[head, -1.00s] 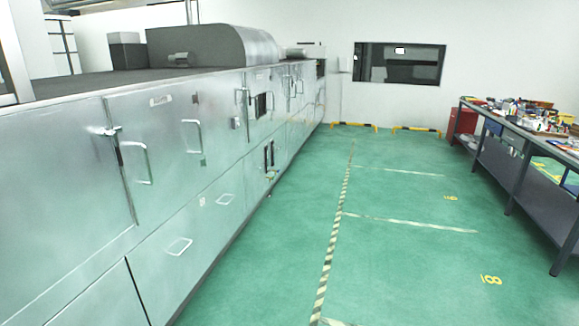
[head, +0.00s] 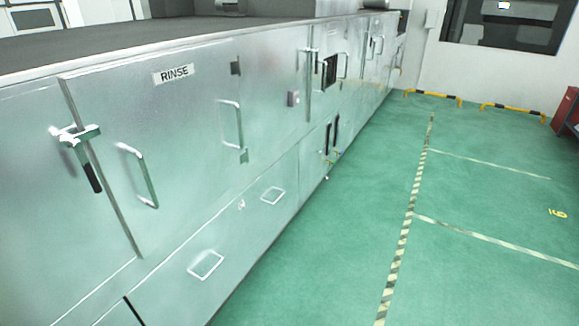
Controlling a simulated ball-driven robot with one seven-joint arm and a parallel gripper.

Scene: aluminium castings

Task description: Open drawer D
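No drawer marked D can be made out. A long metal cabinet (head: 185,130) runs along the left side in the head view. Its lower row has flat panels with square recessed handles, a nearer one (head: 205,265) and a farther one (head: 272,196). A small mark by the farther handle is too small to read. The upper door (head: 190,110) carries a RINSE label (head: 174,74), two bar handles and a latch (head: 78,140) at its left edge. The panels look shut. My gripper is not in view.
Green floor (head: 330,240) lies clear to the right of the cabinet. A striped line (head: 406,230) runs along it. Yellow and black low barriers (head: 432,98) stand by the far wall. A red box (head: 567,112) stands at the right edge.

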